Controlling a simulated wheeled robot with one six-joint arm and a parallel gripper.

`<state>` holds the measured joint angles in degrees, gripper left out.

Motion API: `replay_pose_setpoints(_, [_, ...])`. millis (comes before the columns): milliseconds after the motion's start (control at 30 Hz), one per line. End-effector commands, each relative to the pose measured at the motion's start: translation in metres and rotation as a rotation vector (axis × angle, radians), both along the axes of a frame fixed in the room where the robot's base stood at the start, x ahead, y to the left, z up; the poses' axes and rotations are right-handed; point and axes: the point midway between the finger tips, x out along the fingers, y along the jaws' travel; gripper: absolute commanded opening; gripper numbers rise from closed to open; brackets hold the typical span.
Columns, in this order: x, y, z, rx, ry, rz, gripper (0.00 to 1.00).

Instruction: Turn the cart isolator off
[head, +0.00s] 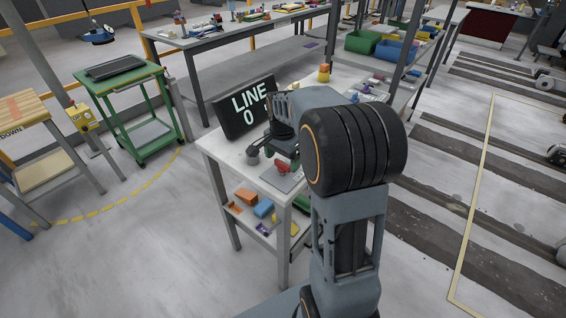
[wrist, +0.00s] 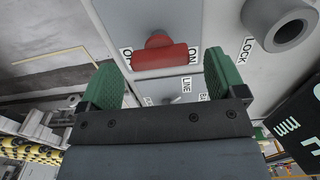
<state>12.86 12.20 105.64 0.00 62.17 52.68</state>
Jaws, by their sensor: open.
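The cart isolator is a red handle (wrist: 165,56) on a pale panel (wrist: 130,18), seen in the wrist view between an OFF label at left and an ON label at right, both partly covered. I cannot tell which setting it is at. It also shows in the head view as a small red piece (head: 283,168) on a grey plate on the white cart top. My gripper (wrist: 164,72) is open, its green pads to either side of the handle's line. The handle lies just past the fingertips; contact is not clear. In the head view my arm partly hides the gripper.
A grey round post (wrist: 280,22) beside a LOCK label stands right of the handle in the wrist view. In the head view, a LINE 0 sign (head: 246,108) stands behind, and a dark cup-like piece (head: 252,155) stands left.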

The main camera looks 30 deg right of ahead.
Motion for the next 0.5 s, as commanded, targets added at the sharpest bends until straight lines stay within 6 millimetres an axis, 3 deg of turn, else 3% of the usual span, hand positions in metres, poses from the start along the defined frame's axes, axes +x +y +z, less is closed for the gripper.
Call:
replay_pose_setpoints(200, [0.000, 0.000, -0.015, 0.000, 0.001, 0.001, 0.89])
replay_pose_setpoints(500, [0.000, 0.000, -0.017, 0.000, 0.000, 0.001, 0.89])
